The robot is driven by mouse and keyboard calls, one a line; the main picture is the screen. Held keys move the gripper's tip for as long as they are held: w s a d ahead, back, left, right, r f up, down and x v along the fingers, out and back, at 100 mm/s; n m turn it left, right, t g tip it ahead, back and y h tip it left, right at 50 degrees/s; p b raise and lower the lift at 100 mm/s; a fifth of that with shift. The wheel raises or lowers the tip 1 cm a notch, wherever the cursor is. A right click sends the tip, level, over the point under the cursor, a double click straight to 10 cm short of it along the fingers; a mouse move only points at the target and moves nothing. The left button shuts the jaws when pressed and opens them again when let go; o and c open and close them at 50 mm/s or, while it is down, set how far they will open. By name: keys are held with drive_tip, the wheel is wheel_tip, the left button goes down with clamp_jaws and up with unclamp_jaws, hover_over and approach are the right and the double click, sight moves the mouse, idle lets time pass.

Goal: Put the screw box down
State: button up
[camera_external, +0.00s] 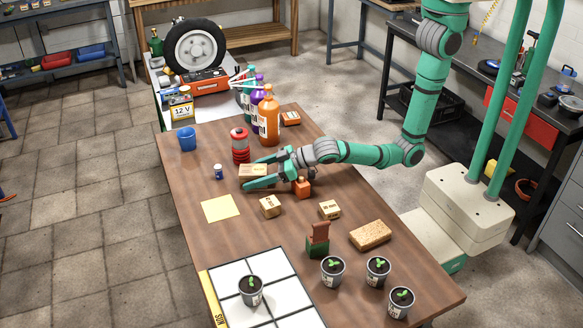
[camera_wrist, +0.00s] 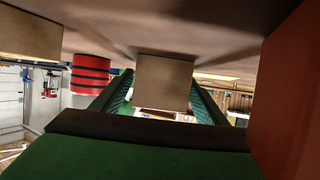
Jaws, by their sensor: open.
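A small tan cardboard box (camera_external: 252,170), which looks like the screw box, sits on the wooden table (camera_external: 190,222). My gripper (camera_external: 252,171) reaches in low from the right, with its green fingers spread on either side of the box. In the wrist view, which appears upside down, the box (camera_wrist: 165,82) stands against the tabletop between the two open fingers (camera_wrist: 160,100). Gaps show beside it there. Its label cannot be read. Two similar small boxes, one nearer the yellow note (camera_external: 270,206) and one farther right (camera_external: 329,210), stand apart on the table.
A red canister (camera_external: 240,146) stands just behind the gripper, and an orange object (camera_external: 301,187) is close to the wrist. Bottles (camera_external: 269,118) and a blue cup (camera_external: 187,139) are farther back. A sponge (camera_external: 370,235) and potted seedlings (camera_external: 333,270) stand in front. Bare wood surrounds the yellow note (camera_external: 220,208).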

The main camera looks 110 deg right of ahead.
drive_tip(key=shift+r, duration=0.1)
drive_tip(key=shift+s+r, duration=0.1)
drive_tip(key=shift+r, duration=0.05)
drive_tip(key=v, duration=1.1)
drive_tip(key=shift+s+a+r, duration=0.1)
drive_tip(key=shift+s+a, duration=0.15)
drive_tip(key=shift+s, duration=0.05)
